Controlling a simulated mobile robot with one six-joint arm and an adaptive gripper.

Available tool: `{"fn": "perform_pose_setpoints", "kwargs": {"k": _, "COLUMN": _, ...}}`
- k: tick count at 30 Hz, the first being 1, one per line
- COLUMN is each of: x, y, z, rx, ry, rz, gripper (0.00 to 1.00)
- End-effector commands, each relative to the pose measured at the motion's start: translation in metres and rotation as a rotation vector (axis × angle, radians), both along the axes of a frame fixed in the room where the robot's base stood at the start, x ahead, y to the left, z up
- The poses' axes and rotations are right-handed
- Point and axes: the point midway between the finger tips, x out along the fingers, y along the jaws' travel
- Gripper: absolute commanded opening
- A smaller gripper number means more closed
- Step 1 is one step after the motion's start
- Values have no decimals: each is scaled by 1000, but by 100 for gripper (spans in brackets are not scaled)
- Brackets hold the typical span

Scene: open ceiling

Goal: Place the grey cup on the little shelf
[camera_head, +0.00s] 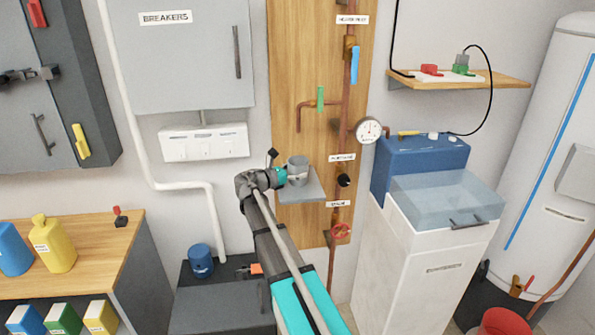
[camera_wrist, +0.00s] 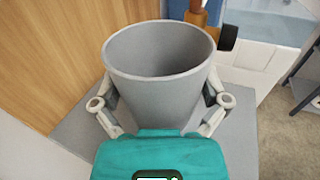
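The grey cup (camera_head: 298,168) is upright at the little shelf (camera_head: 312,190), a small grey plate on the wooden panel. In the wrist view the cup (camera_wrist: 162,75) fills the middle, its open rim facing up and its inside empty. My gripper (camera_head: 284,175) reaches it from the left in the head view. In the wrist view my gripper's fingers (camera_wrist: 161,95) lie against both sides of the cup. The grey shelf surface (camera_wrist: 75,130) shows below and around it. The cup's base is hidden, so I cannot tell whether it touches the shelf.
The wooden panel (camera_head: 285,100) with copper pipes, a green-handled valve (camera_head: 320,98) and a pressure gauge (camera_head: 368,130) stands close behind. A black knob (camera_head: 344,180) is right of the shelf. A white cabinet with a blue box (camera_head: 420,160) stands farther right.

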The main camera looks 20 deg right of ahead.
Motion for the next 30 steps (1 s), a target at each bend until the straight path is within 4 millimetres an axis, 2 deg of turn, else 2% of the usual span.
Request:
{"fn": "perform_pose_setpoints", "kwargs": {"k": 17, "x": 0, "y": 1, "z": 5, "rx": 0, "ry": 0, "rz": 1, "gripper": 100}}
{"fn": "perform_pose_setpoints", "kwargs": {"k": 23, "x": -2, "y": 21, "z": 3, "rx": 0, "ry": 0, "rz": 3, "gripper": 100}}
{"fn": "perform_pose_setpoints", "kwargs": {"k": 30, "x": -6, "y": 57, "z": 3, "rx": 0, "ry": 0, "rz": 4, "gripper": 100}}
